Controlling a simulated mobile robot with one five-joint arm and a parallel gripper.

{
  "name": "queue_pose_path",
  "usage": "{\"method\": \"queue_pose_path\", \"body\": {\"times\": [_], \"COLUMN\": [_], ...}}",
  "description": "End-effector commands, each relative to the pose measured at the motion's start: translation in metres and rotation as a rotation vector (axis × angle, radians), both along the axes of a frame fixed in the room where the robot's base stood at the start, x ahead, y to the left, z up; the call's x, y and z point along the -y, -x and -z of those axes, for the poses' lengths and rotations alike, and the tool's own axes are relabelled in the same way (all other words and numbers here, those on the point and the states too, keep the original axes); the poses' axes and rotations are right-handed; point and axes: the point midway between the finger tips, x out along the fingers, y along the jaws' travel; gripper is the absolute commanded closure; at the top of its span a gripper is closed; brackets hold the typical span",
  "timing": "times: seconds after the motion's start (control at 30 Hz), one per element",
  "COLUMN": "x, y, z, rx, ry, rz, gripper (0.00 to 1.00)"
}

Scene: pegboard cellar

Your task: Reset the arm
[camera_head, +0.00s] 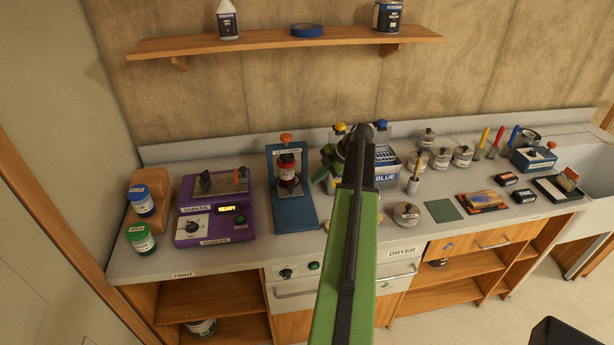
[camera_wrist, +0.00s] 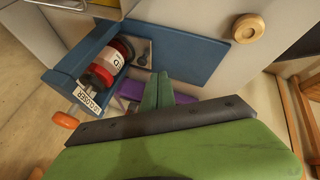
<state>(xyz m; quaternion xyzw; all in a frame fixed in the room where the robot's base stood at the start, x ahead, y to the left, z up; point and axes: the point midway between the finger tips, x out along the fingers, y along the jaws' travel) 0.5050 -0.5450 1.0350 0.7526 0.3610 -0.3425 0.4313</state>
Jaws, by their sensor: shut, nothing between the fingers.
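My green arm (camera_head: 345,265) reaches up over the front of the counter in the head view, and its far end hides part of the things behind it. My gripper (camera_wrist: 165,78) shows in the wrist view with its green fingers together and nothing between them. Beyond the fingers is a blue stand (camera_wrist: 185,52) with a red-capped jar (camera_wrist: 112,62) in it. The stand (camera_head: 292,205) and the jar (camera_head: 287,170) also show left of my arm in the head view. The gripper is apart from the jar.
A purple shaker (camera_head: 190,228) reading READY stands left of the stand, beside blue-lidded (camera_head: 141,201) and green-lidded (camera_head: 141,239) jars. Right of my arm are several lidded jars, a green square (camera_head: 443,211) and brushes. A wooden shelf (camera_head: 260,45) hangs above.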

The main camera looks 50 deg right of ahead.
Motion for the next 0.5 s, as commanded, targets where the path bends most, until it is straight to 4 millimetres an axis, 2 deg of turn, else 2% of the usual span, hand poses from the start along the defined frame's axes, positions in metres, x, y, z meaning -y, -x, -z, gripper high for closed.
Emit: {"method": "queue_pose_path", "body": {"times": [0.03,0.37,0.43,0.5], "x": [0.002,0.002,-0.002,-0.017], "y": [0.004,0.005,0.000,-0.017], "z": [-0.010,-0.008,-0.008,-0.007], "rx": [0.000,0.000,0.000,0.000], "ry": [0.000,0.000,0.000,0.000], "rz": [0.000,-0.002,-0.011,-0.044], "gripper": [1.00,1.00,1.00,1.00]}}
